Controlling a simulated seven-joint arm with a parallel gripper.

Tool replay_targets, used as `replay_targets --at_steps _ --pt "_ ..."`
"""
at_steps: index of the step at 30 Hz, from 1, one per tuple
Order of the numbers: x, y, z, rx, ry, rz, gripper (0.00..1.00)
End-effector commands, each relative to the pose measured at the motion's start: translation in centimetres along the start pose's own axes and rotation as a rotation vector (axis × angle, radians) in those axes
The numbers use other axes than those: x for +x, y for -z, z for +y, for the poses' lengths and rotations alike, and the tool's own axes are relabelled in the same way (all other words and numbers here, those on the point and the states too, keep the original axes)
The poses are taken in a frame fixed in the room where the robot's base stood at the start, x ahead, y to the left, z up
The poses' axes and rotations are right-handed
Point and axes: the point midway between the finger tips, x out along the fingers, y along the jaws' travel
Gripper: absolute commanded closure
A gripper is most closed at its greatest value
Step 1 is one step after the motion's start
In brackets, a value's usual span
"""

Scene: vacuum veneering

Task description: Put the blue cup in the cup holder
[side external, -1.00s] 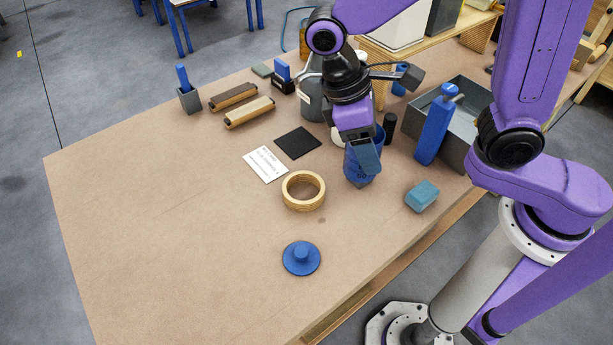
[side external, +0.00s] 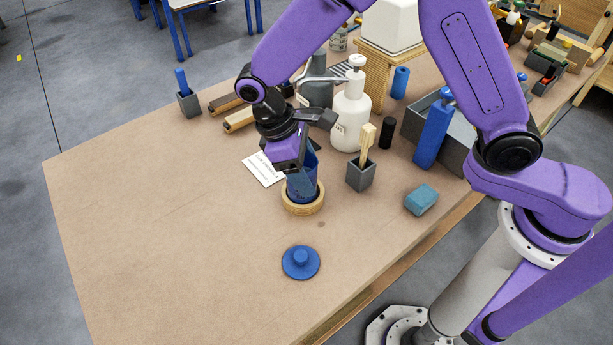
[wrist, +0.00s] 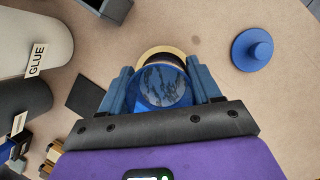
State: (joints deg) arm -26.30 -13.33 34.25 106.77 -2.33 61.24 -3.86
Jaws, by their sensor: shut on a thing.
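The blue cup (side external: 303,182) is in my gripper (side external: 298,160), which is shut on it. In the side view the cup stands about upright at the wooden ring (side external: 303,205), the cup holder. Its lower end appears inside the ring's opening, but I cannot tell whether it touches the table. In the wrist view the cup (wrist: 160,86) shows between the two fingers (wrist: 160,90), and the ring's rim (wrist: 163,49) shows beyond it. The blue lid-like disc with a knob (side external: 300,263) lies on the table in front of the ring.
A small grey box with a wooden brush (side external: 361,175) stands to the right, with a teal block (side external: 421,199) beyond. A white pump bottle (side external: 351,118), blue bottle (side external: 433,135) and grey bin (side external: 466,148) stand farther back. The left and front of the table (side external: 170,230) are clear.

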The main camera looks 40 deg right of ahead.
Motion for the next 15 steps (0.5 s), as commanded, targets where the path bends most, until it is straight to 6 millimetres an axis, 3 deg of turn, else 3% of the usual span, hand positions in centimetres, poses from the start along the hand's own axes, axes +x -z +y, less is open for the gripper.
replay_targets --at_steps 6,15 --pt "2.3 0.8 0.0 0.001 0.0 -0.004 0.71" --pt "2.4 0.8 0.0 0.0 0.0 -0.003 0.71"
